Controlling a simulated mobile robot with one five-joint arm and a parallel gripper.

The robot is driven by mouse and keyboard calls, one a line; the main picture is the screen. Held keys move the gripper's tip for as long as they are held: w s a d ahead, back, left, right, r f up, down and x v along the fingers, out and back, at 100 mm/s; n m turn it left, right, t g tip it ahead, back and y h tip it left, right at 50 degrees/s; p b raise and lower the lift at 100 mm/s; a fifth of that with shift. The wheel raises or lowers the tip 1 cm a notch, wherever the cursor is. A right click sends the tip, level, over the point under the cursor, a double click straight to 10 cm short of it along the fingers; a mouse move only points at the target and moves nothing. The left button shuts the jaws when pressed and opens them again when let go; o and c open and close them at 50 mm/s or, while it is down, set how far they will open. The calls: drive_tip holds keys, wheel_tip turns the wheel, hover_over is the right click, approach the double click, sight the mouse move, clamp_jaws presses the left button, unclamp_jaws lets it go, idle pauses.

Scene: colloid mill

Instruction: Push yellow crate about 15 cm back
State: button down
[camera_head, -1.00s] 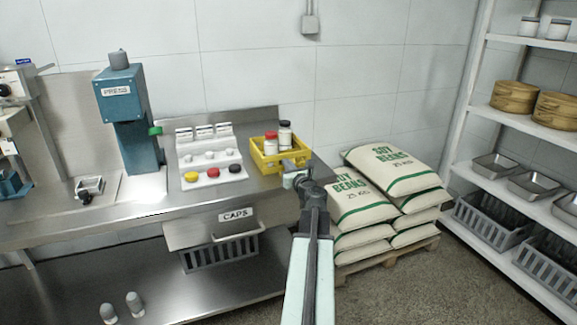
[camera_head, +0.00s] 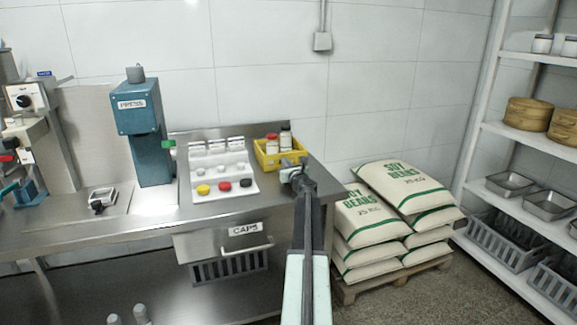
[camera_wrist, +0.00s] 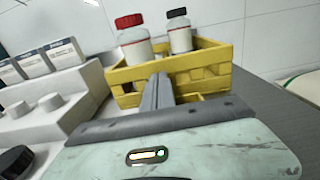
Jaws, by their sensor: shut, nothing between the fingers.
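The yellow crate (camera_head: 268,159) stands on the steel counter near its right end, close to the back. It holds a red-capped bottle (camera_wrist: 134,42) and a black-capped bottle (camera_wrist: 179,34), both upright. My gripper (camera_head: 290,164) is at the front side of the crate. In the wrist view its shut fingers (camera_wrist: 161,80) overlap the crate's front wall (camera_wrist: 206,72); whether they touch it I cannot tell. The fingers hold nothing and hide part of that wall.
Left of the crate is a white stepped stand (camera_head: 222,170) with coloured caps. The blue press (camera_head: 143,130) stands further left. Soy bean sacks (camera_head: 370,215) lie right of the counter. The tiled wall (camera_head: 240,85) is behind. A narrow strip of counter lies right of the crate.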

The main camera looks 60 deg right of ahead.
drive_tip(key=shift+s+a, duration=0.25)
drive_tip(key=v, duration=1.3)
drive_tip(key=shift+s+a, duration=0.1)
drive_tip(key=shift+s, duration=0.15)
